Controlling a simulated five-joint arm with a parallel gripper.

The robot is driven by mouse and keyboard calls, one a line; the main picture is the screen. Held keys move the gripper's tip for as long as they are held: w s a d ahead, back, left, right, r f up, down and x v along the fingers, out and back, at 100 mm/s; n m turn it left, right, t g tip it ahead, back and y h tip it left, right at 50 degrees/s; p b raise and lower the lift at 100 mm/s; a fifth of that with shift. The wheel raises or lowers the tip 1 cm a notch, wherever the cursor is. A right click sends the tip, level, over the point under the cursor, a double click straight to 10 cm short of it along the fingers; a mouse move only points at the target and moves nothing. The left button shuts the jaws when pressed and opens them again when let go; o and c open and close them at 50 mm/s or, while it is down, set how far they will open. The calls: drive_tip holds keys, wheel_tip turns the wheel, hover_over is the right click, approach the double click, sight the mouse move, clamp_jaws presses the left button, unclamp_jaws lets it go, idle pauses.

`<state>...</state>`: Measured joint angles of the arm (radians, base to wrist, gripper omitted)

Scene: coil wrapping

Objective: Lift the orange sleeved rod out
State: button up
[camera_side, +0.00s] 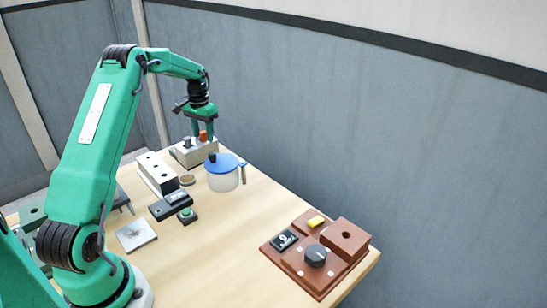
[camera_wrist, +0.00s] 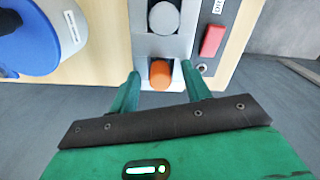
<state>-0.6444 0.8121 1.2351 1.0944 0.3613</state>
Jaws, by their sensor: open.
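The orange sleeved rod (camera_wrist: 160,73) stands in a grey block (camera_wrist: 143,48) in the wrist view, seen from above. It also shows in the side view (camera_side: 203,135) as a small orange piece on top of the block at the far end of the table. My gripper (camera_wrist: 160,75) is open, with one green finger to each side of the orange rod. In the side view my gripper (camera_side: 201,132) points down over the block. Gaps show between the fingers and the rod. The rod's lower part is hidden in the block.
A grey round rod (camera_wrist: 164,18) stands beside the orange one in the same block. A red piece (camera_wrist: 213,40) is on the block's side. A blue-lidded jug (camera_side: 224,175) stands close by. A white block with holes (camera_side: 157,173) is left of it.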

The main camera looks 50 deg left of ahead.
clamp_jaws()
drive_tip(key=shift+r, duration=0.15)
wheel_tip(320, 180, up, 10)
idle(0.8)
idle(0.4)
